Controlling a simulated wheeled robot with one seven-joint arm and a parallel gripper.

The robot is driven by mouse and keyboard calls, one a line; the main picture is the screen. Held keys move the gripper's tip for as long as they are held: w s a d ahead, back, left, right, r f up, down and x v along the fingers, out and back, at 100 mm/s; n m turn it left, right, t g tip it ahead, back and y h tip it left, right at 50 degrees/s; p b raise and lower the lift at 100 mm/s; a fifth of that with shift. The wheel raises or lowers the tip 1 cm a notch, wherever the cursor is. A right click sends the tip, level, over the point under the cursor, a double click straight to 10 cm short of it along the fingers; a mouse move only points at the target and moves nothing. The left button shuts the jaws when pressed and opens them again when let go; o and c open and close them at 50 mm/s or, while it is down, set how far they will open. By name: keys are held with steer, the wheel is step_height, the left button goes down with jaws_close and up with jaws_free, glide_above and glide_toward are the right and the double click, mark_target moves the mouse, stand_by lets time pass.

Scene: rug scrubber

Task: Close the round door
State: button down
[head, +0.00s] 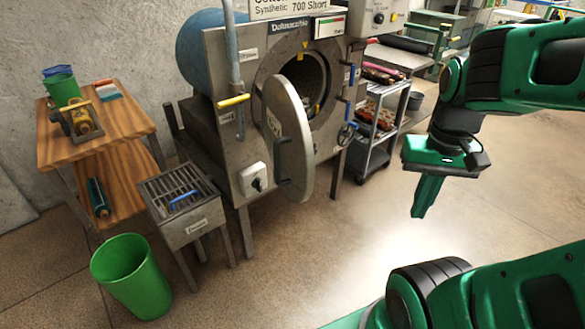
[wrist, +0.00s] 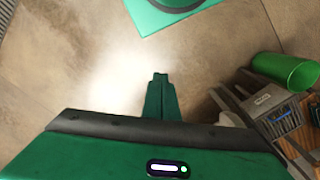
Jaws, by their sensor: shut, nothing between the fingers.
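The round door (head: 287,135) of the grey machine (head: 222,75) stands swung open in the head view, seen at a slant, with a dark vertical handle on its lower outer face. The round opening (head: 318,82) shows behind it, its drum dark inside. My gripper (head: 420,213) points down over the bare floor to the right of the door, well apart from it. Its fingers are together and empty. The wrist view shows the closed fingers (wrist: 160,78) above the floor; the door is not clearly visible there.
A slatted metal drain box (head: 180,200) stands left of the machine. A green bucket (head: 132,275) is on the floor at front left, beside a wooden table (head: 120,130). A metal cart (head: 385,125) stands behind at right. The floor between door and gripper is clear.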

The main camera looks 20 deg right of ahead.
mark_target(295, 169)
steer(key=w+a+r+m+h, duration=0.25)
steer(key=w+a, duration=0.35)
steer(key=w, duration=0.4)
steer(key=w+a+r+m+h, duration=0.1)
steer(key=w+a+r+m, duration=0.25)
steer(key=w+a, duration=0.4)
steer(key=w+a+m, duration=0.3)
steer(key=w+a, duration=0.2)
steer(key=a, duration=0.6)
steer(key=shift+t+h, duration=0.35)
steer(key=shift+t, duration=0.15)
steer(key=shift+w+d+f, duration=0.3)
steer(key=shift+d+f, duration=0.95)
steer(key=shift+f, duration=0.4)
steer(key=shift+w+d+f, duration=0.25)
steer(key=shift+d+f, duration=1.05)
steer(key=shift+f, duration=0.4)
steer(key=shift+w+d+f, duration=0.3)
steer(key=shift+d+f, duration=0.95)
steer(key=shift+f, duration=0.4)
